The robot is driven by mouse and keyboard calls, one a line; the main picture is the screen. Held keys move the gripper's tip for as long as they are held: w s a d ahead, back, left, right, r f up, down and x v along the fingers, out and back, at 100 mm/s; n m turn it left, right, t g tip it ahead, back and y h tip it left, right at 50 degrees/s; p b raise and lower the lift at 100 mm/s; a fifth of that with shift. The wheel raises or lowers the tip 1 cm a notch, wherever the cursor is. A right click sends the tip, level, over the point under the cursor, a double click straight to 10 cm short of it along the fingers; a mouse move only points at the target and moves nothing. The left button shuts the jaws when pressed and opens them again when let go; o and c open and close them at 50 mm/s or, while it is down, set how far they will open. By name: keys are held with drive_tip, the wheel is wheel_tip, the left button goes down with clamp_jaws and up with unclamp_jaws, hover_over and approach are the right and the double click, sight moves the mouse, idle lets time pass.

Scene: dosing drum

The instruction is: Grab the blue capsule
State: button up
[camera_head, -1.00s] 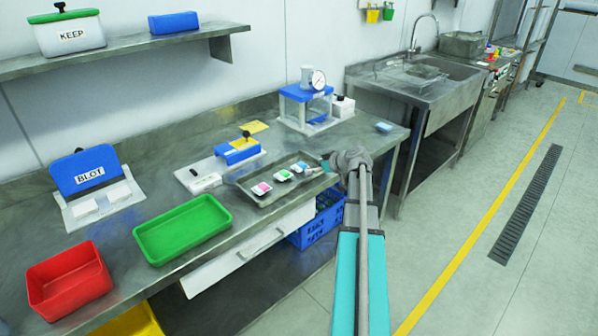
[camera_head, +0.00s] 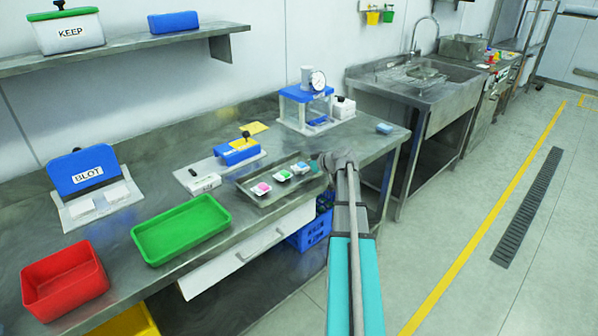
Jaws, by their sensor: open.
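A grey metal tray (camera_head: 262,203) on the bench holds three small white-edged pieces with coloured tops in a row. The nearest piece (camera_head: 262,188) is pink, the middle one (camera_head: 283,176) is green, and the far one (camera_head: 300,168) looks blue, though it is small in view. My gripper (camera_head: 318,166) is open over the right end of the tray, just right of the blue capsule and apart from it as far as I can tell. My wrist hides part of the tray's right end, and the fingers are hard to make out.
A blue-topped clear press with a gauge (camera_head: 306,105) stands behind the tray. A blue block device (camera_head: 237,151) is at its back left, a green tray (camera_head: 181,229) and red bin (camera_head: 64,278) farther left. The open drawer (camera_head: 245,252) juts out below.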

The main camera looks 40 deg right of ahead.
idle(0.5)
drive_tip(key=c, duration=0.8)
drive_tip(key=shift+r, duration=0.25)
wheel_tip(320, 180, up, 2)
drive_tip(key=p, duration=0.2)
drive_tip(key=shift+r+p, duration=0.1)
drive_tip(key=shift+p, duration=0.2)
drive_tip(key=s+a+r+p, duration=0.2)
drive_tip(key=s+r+p, duration=0.1)
drive_tip(key=s, duration=0.1)
drive_tip(key=s+a+r+p, duration=0.2)
drive_tip(key=s+r+p, duration=0.2)
drive_tip(key=s+a+r+p, duration=0.2)
drive_tip(key=s+r+p, duration=0.1)
drive_tip(key=s, duration=0.1)
drive_tip(key=shift+s+a+r, duration=0.15)
drive_tip(key=shift+s+r, duration=0.05)
drive_tip(key=shift+s, duration=0.1)
